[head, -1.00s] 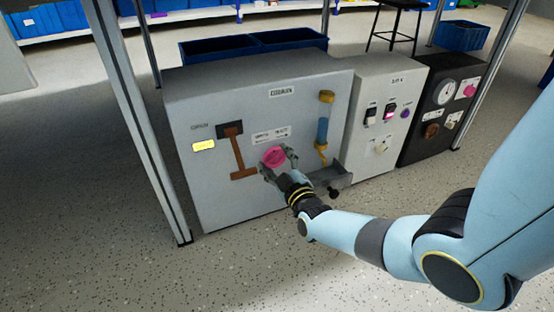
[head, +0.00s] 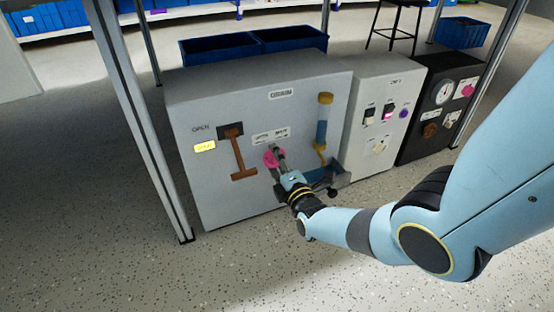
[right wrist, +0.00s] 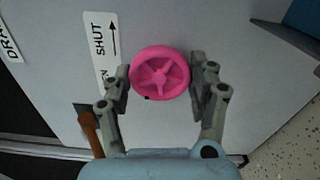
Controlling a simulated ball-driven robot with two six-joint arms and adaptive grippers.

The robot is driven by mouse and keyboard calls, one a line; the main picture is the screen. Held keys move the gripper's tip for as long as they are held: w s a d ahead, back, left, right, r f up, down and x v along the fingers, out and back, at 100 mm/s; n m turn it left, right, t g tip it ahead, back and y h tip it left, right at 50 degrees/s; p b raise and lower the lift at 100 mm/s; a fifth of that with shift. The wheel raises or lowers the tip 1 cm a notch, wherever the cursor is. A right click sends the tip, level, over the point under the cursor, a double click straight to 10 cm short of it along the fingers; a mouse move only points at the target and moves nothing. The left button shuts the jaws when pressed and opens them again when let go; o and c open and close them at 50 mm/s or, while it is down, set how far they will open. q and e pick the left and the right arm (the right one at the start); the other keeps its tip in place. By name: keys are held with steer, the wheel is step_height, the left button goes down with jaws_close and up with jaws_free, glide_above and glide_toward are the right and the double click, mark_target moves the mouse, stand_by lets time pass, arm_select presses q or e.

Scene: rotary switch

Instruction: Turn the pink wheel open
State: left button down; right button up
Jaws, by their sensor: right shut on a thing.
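The pink wheel (head: 270,159) is a small spoked handwheel on the front of a grey cabinet (head: 225,105). In the right wrist view the wheel (right wrist: 160,73) faces me, with a white label reading "SHUT" and an arrow (right wrist: 105,45) beside it. My right gripper (head: 277,160) is shut on the wheel, with one finger on each side of its rim (right wrist: 160,80). In the head view the fingers cover part of the wheel. My left gripper is not in view.
A brown lever (head: 238,155) is left of the wheel. A blue sight tube with yellow ends (head: 322,125) and a small tray (head: 335,181) are to its right. Other panels (head: 375,120) stand farther right. A frame post (head: 140,125) rises at the left.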

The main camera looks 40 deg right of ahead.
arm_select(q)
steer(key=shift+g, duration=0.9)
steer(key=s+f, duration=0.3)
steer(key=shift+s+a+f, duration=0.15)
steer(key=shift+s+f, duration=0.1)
arm_select(e)
steer(key=n, duration=0.7)
steer(key=shift+s+a, duration=0.1)
steer(key=shift+f, duration=0.1)
arm_select(q)
steer(key=shift+p, duration=0.3)
arm_select(e)
steer(key=o, duration=1.2)
steer(key=shift+c, duration=0.2)
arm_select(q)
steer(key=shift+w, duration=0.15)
arm_select(e)
steer(key=v, duration=1.2)
